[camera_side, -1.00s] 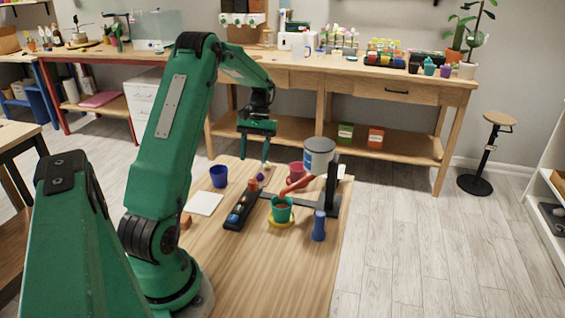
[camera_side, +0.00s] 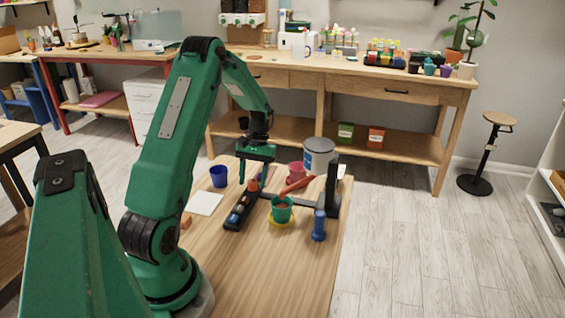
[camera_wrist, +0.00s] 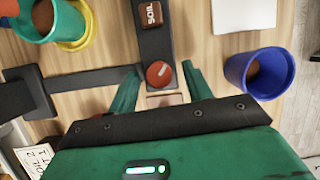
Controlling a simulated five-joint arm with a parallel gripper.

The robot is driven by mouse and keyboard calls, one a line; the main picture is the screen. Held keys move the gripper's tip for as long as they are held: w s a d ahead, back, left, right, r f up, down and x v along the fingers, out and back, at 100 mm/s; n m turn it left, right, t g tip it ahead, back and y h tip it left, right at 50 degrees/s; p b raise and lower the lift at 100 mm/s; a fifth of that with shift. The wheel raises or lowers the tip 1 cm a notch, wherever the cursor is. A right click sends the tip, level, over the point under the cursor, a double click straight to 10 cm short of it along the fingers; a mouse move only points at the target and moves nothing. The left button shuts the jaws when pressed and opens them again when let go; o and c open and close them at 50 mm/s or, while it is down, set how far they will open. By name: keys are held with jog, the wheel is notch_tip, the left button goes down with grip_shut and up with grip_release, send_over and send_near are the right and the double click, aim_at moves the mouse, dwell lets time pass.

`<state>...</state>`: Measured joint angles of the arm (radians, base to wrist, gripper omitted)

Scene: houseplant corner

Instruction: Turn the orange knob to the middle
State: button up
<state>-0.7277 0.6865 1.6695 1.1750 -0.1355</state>
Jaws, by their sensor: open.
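The orange knob (camera_wrist: 159,74) sits at the end of a dark control bar (camera_wrist: 156,42) in the wrist view. A pale line on its top points up and to the right. My gripper (camera_wrist: 162,70) is open, with one green finger on each side of the knob; I cannot tell whether either touches it. In the side view, the knob (camera_side: 252,184) shows at the far end of the bar (camera_side: 236,213), under my gripper (camera_side: 255,181).
A green pot (camera_side: 281,209) stands on a yellow saucer under a red spout from a grey can (camera_side: 319,156). A blue pot (camera_side: 219,176), a pink pot (camera_side: 297,170), a blue bottle-shaped object (camera_side: 319,226) and a white sheet (camera_side: 205,203) are nearby.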

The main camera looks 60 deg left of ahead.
jog(key=shift+f, duration=0.15)
jog(key=shift+c, duration=0.2)
jog(key=shift+s, duration=0.1)
jog(key=c, duration=0.9)
jog(key=shift+c, duration=0.2)
